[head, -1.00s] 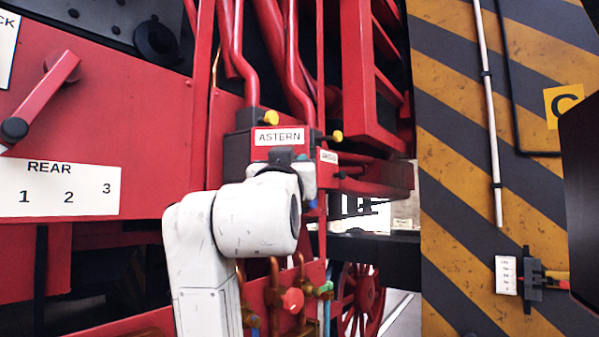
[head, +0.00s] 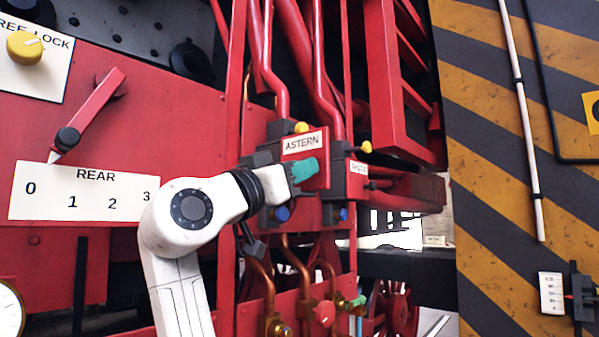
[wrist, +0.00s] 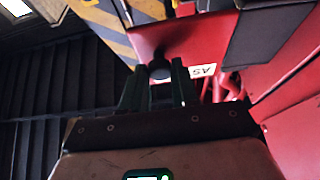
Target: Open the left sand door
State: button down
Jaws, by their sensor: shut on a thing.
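The left sand box carries an ASTERN plate on its red front door (head: 315,178). A yellow knob (head: 301,127) is on its top and a blue knob (head: 282,214) is below. My gripper (head: 305,170) reaches it from the left, its teal fingers in front of the door below the plate. In the wrist view my gripper (wrist: 160,88) is shut on a dark round door knob (wrist: 159,68) in front of the red door (wrist: 185,38). The knob is hidden in the head view. I cannot tell how far the door stands from its box.
A second box with a white plate (head: 359,169) stands close on the right. Red pipes (head: 268,60) rise above and copper pipes (head: 290,260) run below. A red lever (head: 97,105) and the REAR scale (head: 95,192) are at left. A striped wall (head: 490,150) stands at right.

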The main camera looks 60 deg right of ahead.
jog(key=shift+r, duration=0.1)
jog(key=c, duration=0.9)
grip_release()
jog(key=shift+o, duration=0.2)
jog(key=b+v, duration=0.3)
jog(key=v, duration=0.8)
